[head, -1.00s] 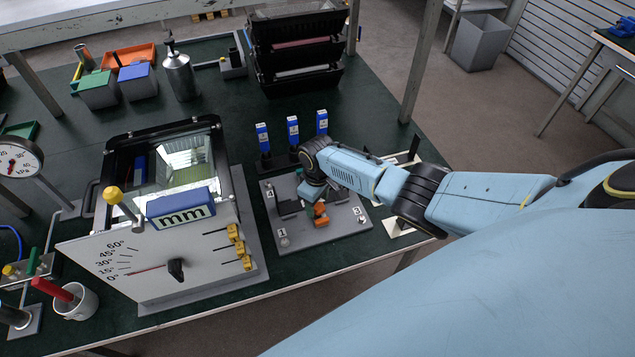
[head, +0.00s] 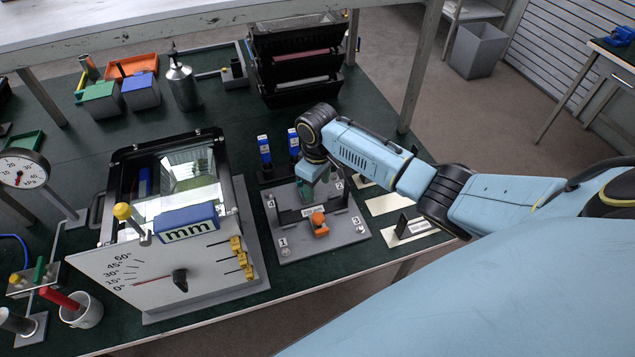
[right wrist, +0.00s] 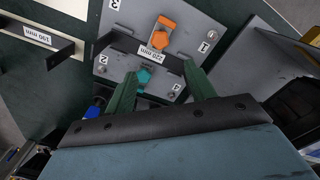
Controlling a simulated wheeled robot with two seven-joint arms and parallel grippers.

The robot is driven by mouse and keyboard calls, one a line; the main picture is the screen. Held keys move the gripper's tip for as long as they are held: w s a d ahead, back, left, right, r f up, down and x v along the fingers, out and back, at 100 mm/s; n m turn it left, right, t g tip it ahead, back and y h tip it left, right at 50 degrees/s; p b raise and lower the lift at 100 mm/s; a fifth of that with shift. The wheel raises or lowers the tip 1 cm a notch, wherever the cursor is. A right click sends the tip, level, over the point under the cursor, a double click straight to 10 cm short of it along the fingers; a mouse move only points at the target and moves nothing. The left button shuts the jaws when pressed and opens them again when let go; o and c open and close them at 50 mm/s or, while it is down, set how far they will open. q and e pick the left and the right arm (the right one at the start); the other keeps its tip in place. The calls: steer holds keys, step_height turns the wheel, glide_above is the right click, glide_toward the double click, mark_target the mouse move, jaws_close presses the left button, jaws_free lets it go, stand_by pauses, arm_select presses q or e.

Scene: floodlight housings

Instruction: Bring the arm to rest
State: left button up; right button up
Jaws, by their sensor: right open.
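My right gripper (head: 308,188) hangs over the back part of a grey fixture plate (head: 290,246). In the right wrist view its two green fingers (right wrist: 160,88) are spread, with nothing held between them. A teal knob (right wrist: 144,75) on the plate shows beyond and between the fingers. A dark bar labelled 220 mm (right wrist: 150,55) lies across the plate, between the teal knob and an orange clamp knob (right wrist: 160,33). The orange knob also shows in the head view (head: 319,224). My left gripper is not in view.
A tilted white panel with an angle scale (head: 150,280) stands left of the plate. Blue-topped posts (head: 265,150) stand just behind it. A bar labelled 190 mm (right wrist: 38,36) lies beside the plate. A table leg frame (head: 419,65) rises behind my right arm.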

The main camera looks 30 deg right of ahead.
stand_by(0.3)
steer(key=s+a+f+t+y, duration=0.1)
steer(key=s+a+f+t, duration=0.1)
steer(key=s+a, duration=1)
steer(key=s+d+r+m+t, duration=0.1)
steer(key=s+d+r, duration=0.1)
steer(key=s+r, duration=0.35)
steer(key=s+d+r+m+t, duration=0.1)
steer(key=s+d+r+m, duration=0.15)
steer(key=s, duration=0.65)
step_height(320, 180, down, 32)
steer(key=s+f+g+b, duration=0.1)
steer(key=s+g+b, duration=0.1)
steer(key=b, duration=0.6)
steer(key=s+d+f+b, duration=0.1)
steer(key=s+f+b, duration=0.2)
steer(key=s+f, duration=0.5)
steer(key=s+d+f+n+g+h+b, duration=0.1)
steer(key=s+d+f+b, duration=0.1)
steer(key=s+f, duration=0.6)
step_height(320, 180, down, 5)
steer(key=shift+s+d+r+b, duration=0.15)
steer(key=shift+s+d+b, duration=0.05)
steer(key=shift+s+b, duration=0.2)
